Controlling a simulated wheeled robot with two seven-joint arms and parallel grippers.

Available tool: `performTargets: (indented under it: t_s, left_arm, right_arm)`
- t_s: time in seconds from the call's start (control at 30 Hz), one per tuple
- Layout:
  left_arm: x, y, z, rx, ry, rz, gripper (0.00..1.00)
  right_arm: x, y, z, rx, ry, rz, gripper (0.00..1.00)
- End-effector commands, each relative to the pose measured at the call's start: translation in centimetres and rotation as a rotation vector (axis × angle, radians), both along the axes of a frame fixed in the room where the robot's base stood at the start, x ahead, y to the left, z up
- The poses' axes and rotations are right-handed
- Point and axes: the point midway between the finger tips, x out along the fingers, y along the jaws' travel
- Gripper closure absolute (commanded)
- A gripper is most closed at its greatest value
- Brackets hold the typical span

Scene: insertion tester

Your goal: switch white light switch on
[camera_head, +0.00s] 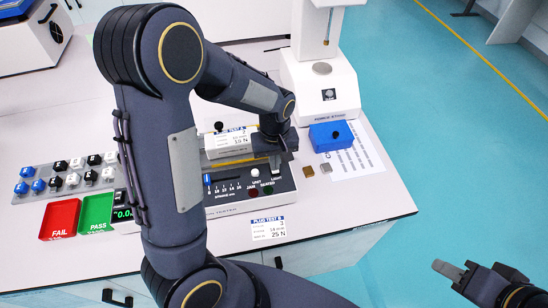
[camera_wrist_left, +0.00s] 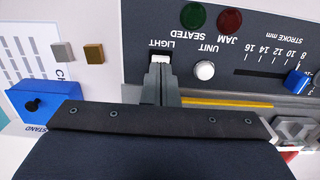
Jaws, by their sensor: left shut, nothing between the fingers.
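The white light switch (camera_wrist_left: 160,58) sits beside the LIGHT label on the dark tester panel (camera_wrist_left: 140,22). My left gripper is shut and empty, and its fingertips (camera_wrist_left: 161,68) are right at the switch's near edge in the left wrist view. I cannot tell whether they touch it. In the head view my left gripper (camera_head: 275,163) is over the panel's right part, and the switch is hidden there or too small to tell. My right gripper (camera_head: 448,270) is at the lower right, away from the bench; its finger opening is unclear.
A white round button (camera_wrist_left: 205,71) is right of the switch, near the green lamp (camera_wrist_left: 194,15) and red lamp (camera_wrist_left: 229,20). A blue slider (camera_wrist_left: 297,80) is further right. The blue stand block (camera_head: 332,136) and small metal blocks (camera_head: 307,171) lie right of the tester.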

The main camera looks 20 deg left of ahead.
Motion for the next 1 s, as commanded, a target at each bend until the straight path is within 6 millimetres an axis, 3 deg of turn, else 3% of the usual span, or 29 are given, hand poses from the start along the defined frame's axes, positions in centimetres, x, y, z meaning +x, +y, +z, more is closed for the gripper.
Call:
performTargets:
  t_s: [0.37,0.57,0.7,1.0]
  left_arm:
    - [0.2,0.2,1.0,0.0,-0.002,0.001,1.0]
    - [0.8,1.2,5.0,0.0,-0.003,0.002,1.0]
    - [1.4,1.5,7.3,-0.002,-0.01,-0.001,1.0]
    - [2.1,2.1,12.6,-0.001,-0.004,-0.001,1.0]
  right_arm:
    - [0.0,0.0,0.8,0.0,0.0,0.0,0.64]
    - [0.0,0.0,4.2,0.0,0.0,0.0,0.64]
    - [0.0,0.0,2.7,0.0,0.001,0.0,0.64]
    - [0.0,0.0,2.2,0.0,0.0,0.0,0.64]
